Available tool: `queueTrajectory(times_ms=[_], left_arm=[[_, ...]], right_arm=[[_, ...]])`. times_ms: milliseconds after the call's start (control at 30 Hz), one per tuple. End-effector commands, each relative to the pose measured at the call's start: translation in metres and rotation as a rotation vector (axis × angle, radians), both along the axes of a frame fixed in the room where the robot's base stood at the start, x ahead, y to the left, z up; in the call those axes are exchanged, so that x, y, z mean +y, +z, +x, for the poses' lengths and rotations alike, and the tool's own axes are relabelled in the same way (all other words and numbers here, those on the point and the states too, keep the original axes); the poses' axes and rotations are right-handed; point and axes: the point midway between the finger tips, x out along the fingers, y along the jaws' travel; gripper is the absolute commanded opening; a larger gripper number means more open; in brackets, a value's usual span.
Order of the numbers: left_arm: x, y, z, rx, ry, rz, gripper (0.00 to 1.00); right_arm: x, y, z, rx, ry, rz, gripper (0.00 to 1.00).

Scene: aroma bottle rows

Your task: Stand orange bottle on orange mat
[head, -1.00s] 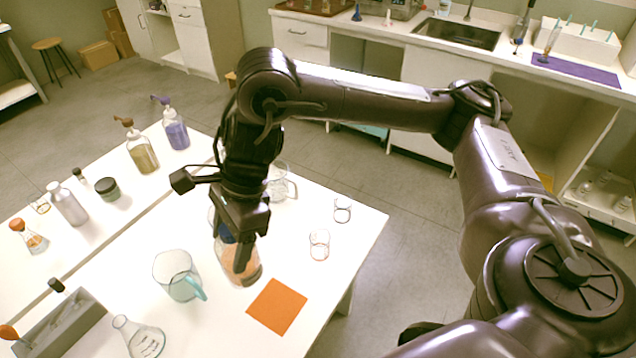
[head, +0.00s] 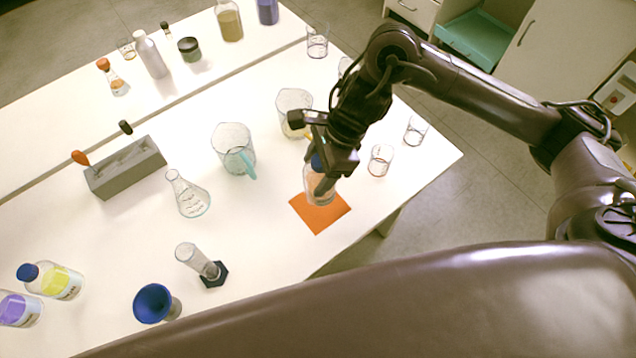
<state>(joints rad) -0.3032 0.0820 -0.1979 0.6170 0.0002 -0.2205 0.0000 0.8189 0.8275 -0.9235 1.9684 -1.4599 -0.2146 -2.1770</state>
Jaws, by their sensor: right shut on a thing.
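The orange bottle (head: 318,192) is clear with orange contents and a blue cap. My right gripper (head: 322,176) is shut on its upper part from above and hides much of it. The bottle is about upright. Its lower end overlaps the back part of the flat orange mat (head: 322,218) in the picture. I cannot tell whether its base touches the mat or hangs just above it. My left gripper is not in view.
A teal-handled beaker (head: 232,148) and a clear jug (head: 293,108) stand left and behind. A small glass (head: 380,160) is right of the mat. A flask (head: 188,196), a cylinder (head: 197,262) and a blue funnel (head: 153,303) stand left. The table's front edge is close to the mat.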

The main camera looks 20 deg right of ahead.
Motion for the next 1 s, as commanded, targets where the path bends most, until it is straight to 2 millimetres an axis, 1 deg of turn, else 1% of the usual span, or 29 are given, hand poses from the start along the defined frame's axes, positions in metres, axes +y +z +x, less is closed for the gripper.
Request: queueTrajectory(times_ms=[33, 100, 267, 400, 500, 800, 967, 1000], left_arm=[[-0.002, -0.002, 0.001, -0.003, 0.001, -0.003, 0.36], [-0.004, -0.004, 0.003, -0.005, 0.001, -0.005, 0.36], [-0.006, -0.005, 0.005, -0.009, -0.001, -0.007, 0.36], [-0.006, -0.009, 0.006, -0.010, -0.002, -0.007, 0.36], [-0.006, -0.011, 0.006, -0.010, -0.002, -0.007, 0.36], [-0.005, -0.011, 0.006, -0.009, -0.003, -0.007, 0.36], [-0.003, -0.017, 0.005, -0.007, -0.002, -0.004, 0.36], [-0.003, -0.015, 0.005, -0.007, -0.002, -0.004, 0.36]], right_arm=[[0.001, -0.010, -0.001, 0.004, -0.003, 0.002, 0.31], [0.001, -0.018, 0.000, 0.001, -0.001, 0.003, 0.31], [0.000, -0.028, 0.000, -0.001, 0.000, 0.002, 0.31], [0.001, -0.048, 0.000, 0.002, -0.001, 0.003, 0.31], [0.001, -0.058, 0.000, 0.001, -0.002, 0.002, 0.31], [0.000, -0.061, 0.001, -0.002, 0.000, 0.001, 0.31], [0.000, -0.065, 0.001, -0.004, 0.001, 0.001, 0.31], [0.000, -0.064, 0.000, -0.001, 0.001, 0.000, 0.67]])
